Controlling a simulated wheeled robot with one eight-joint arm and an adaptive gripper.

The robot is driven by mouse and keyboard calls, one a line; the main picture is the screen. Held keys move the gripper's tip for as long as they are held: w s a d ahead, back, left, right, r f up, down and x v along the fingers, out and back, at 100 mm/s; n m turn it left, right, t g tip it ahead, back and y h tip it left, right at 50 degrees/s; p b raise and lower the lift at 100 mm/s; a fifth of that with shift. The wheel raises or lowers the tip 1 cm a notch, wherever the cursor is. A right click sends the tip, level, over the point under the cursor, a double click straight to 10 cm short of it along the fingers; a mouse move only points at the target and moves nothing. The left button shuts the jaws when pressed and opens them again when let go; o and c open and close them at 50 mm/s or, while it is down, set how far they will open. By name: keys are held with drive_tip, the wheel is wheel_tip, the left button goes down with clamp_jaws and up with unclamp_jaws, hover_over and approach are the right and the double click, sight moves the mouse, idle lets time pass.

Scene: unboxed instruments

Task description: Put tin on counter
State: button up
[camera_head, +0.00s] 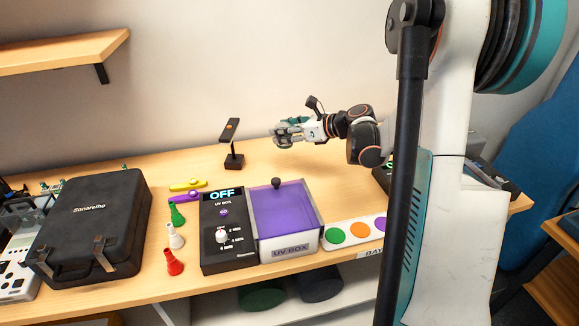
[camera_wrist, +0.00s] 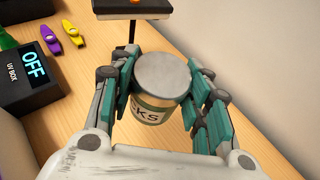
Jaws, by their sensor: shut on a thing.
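The tin (camera_wrist: 162,82) has a plain grey metal lid and a pale label with dark letters ending in "KS". It is upright in the wrist view, between the green-padded fingers of my gripper (camera_wrist: 165,98), which is shut on it. In the head view my gripper (camera_head: 288,132) is over the back of the wooden counter (camera_head: 330,172), right of a small black stand (camera_head: 233,158). The tin is mostly hidden by the fingers there. I cannot tell whether its base touches the counter.
A UV box with a purple lid (camera_head: 285,207) and a black control panel reading OFF (camera_head: 222,196) stand in front. A black case (camera_head: 92,222) is at left. A wall shelf (camera_head: 62,54) hangs upper left.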

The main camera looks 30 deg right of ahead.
wheel_tip(320, 180, down, 11)
drive_tip(key=b, duration=0.3)
drive_tip(key=shift+r+b, duration=0.1)
drive_tip(key=shift+b, duration=0.2)
drive_tip(key=shift+f, duration=0.2)
drive_tip(key=o, duration=1.1)
drive_tip(key=shift+r, duration=0.2)
drive_tip(key=p+v, duration=0.3)
drive_tip(key=v, duration=0.9)
